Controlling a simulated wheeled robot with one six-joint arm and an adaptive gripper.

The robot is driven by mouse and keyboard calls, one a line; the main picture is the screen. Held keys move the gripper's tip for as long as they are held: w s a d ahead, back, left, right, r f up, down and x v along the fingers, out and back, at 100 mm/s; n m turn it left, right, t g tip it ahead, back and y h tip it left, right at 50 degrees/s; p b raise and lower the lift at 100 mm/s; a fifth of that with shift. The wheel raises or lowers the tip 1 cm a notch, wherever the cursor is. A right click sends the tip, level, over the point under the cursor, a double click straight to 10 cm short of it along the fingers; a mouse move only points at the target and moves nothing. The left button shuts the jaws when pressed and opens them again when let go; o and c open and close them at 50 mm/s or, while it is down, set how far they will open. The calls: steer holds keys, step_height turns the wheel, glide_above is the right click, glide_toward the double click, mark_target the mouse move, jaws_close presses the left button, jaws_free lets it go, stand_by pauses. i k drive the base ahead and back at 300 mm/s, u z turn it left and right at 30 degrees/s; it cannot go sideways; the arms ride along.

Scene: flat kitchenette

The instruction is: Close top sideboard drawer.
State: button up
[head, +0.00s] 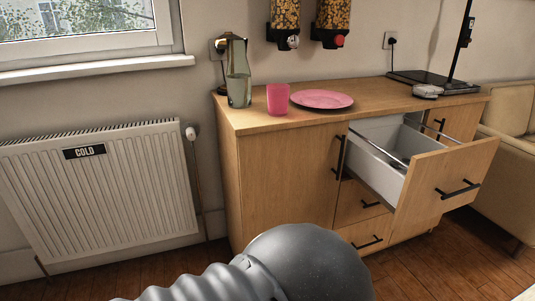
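The wooden sideboard (285,175) stands against the wall in the head view. Its top drawer (445,182) is pulled far out toward me, with a wooden front, a grey inner box and metal side rails. A black bar handle (458,189) sits on the drawer front. Two lower drawers in the middle column look shut. A grey rounded part of my arm shows at the bottom centre, in front of the sideboard. My gripper is not in view.
A white radiator (100,190) is at the left. A beige sofa (508,165) stands close at the right. Wooden floor (440,265) is clear in front of the drawer.

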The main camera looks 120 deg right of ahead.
mark_target(440, 178)
steer(key=z, duration=5.75)
steer(key=i, duration=0.95)
steer(key=z, duration=0.1)
